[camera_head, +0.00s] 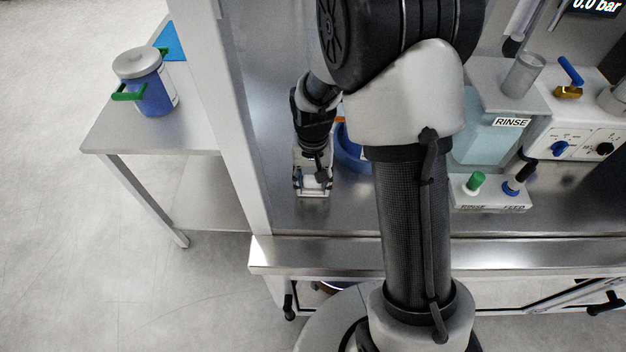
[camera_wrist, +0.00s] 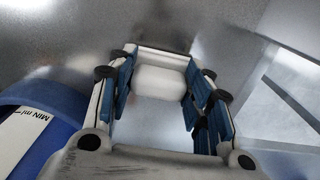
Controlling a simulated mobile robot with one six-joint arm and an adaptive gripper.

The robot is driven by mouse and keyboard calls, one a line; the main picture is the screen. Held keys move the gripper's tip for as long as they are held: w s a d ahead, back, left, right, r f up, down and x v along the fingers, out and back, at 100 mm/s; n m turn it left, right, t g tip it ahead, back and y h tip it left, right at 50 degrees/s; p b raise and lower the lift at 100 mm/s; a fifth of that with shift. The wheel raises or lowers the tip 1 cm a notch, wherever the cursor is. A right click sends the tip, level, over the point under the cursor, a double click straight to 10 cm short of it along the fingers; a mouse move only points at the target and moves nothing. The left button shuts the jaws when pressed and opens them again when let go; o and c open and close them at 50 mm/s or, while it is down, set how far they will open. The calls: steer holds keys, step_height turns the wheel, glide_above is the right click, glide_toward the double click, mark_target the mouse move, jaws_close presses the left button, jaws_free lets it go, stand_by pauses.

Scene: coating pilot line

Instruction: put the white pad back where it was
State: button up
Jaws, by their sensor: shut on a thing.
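The white pad (camera_wrist: 158,82) shows in the wrist view as a pale rounded block between the blue-lined fingers of my gripper (camera_wrist: 160,95). The gripper is shut on it. In the head view my gripper (camera_head: 313,184) points down low over the steel bench top, near its left end and left of a blue round vessel. There I cannot clearly tell the pad from the pale fingers. I cannot tell whether the pad touches the bench.
The blue vessel (camera_head: 350,150) with a white label (camera_wrist: 24,138) stands close beside my gripper. A frame post (camera_head: 236,130) rises at left. A lidded blue pot (camera_head: 153,92) stands on a side table. Right are a RINSE tank (camera_head: 482,140) and a button box (camera_head: 490,195).

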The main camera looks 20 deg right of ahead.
steer(key=shift+f, duration=0.15)
steer(key=o, duration=1.1)
steer(key=shift+c, duration=0.2)
step_height(320, 180, up, 12)
steer(key=p, duration=0.4)
step_height(320, 180, up, 6)
glide_above(313, 179)
steer(key=s, duration=0.3)
steer(key=s+r+n+t, duration=0.1)
steer(key=s+r+t, duration=0.1)
steer(key=s+r, duration=0.3)
steer(key=s+r+n+t, duration=0.2)
steer(key=s+r, duration=0.3)
steer(key=s, duration=0.8)
steer(key=shift+n+t, duration=0.3)
steer(key=shift+d+r, duration=0.1)
